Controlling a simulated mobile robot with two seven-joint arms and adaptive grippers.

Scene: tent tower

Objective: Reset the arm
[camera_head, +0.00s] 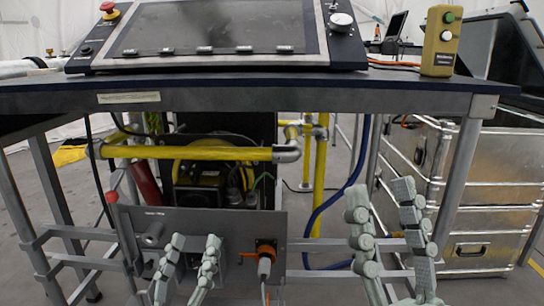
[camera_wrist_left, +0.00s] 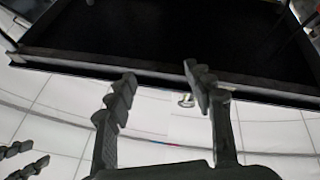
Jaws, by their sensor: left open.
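My left gripper (camera_head: 195,242) is at the lower left of the head view, in front of the grey panel under the table. Its two grey fingers point up and stand apart, with nothing between them. In the left wrist view my left gripper (camera_wrist_left: 158,72) also shows open and empty. My right gripper (camera_head: 378,188) is at the lower right of the head view, below the table edge. Its fingers are spread apart and empty.
The table (camera_head: 250,100) carries a tilted control panel (camera_head: 215,30) with a red stop button and a yellow button box (camera_head: 441,42). Yellow pipes (camera_head: 190,153) and a grey panel with an orange connector (camera_head: 265,250) are below. A metal case (camera_head: 490,195) stands at right.

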